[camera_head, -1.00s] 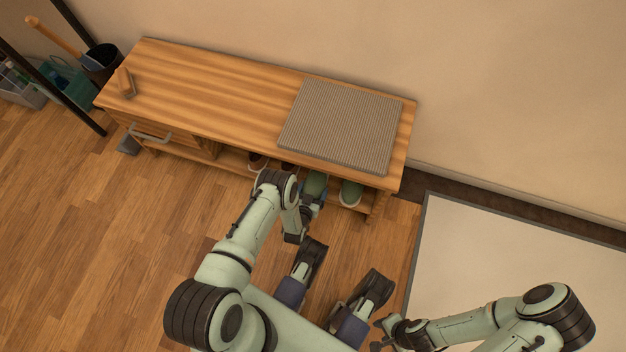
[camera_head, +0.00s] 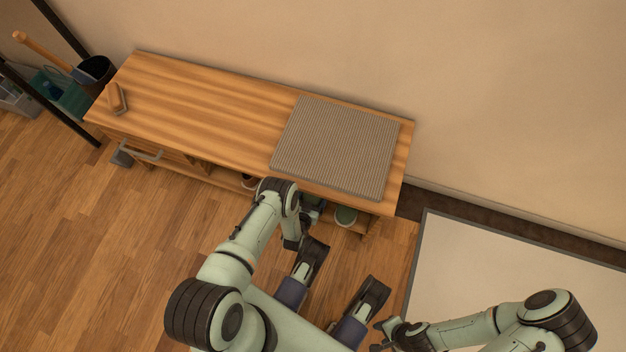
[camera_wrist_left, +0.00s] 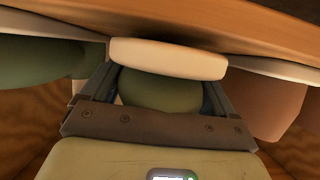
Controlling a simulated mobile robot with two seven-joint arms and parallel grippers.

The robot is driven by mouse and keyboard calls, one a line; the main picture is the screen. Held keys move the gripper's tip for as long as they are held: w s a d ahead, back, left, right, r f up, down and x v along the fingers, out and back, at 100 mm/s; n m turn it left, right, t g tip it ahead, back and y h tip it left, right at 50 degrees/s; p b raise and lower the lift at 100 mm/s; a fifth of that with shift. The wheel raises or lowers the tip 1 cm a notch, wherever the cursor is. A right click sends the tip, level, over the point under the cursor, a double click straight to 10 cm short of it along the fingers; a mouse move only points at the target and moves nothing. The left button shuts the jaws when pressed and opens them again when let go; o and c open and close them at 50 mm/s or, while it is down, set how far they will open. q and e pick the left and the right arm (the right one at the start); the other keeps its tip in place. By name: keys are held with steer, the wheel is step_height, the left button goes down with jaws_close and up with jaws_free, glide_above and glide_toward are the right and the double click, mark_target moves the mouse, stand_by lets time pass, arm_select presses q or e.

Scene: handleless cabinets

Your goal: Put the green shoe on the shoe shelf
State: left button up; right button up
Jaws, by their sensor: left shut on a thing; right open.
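The shoe shelf is the open lower part of a wooden bench (camera_head: 215,112). My left gripper (camera_head: 312,208) reaches in at its right front, partly hidden by my arm and the bench top. In the left wrist view the green shoe (camera_wrist_left: 160,90), with a pale sole, sits between the fingers of my left gripper, which is shut on it. Another green shoe (camera_head: 346,215) stands on the shelf to the right; it seems to show at left in the wrist view (camera_wrist_left: 40,65). Whether the held shoe touches the shelf is unclear. My right gripper (camera_head: 382,336) is open and empty, away from the bench.
A brown shoe (camera_wrist_left: 282,105) is close on the other side of the held shoe. A ribbed grey mat (camera_head: 338,148) and a small wooden brush (camera_head: 117,98) lie on the bench top. A pale framed panel (camera_head: 510,270) lies at right. The floor at left is clear.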

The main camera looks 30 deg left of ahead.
arm_select(q)
steer(key=shift+f, duration=0.4)
stand_by(0.4)
steer(key=o, duration=1)
arm_select(e)
steer(key=shift+s, duration=0.1)
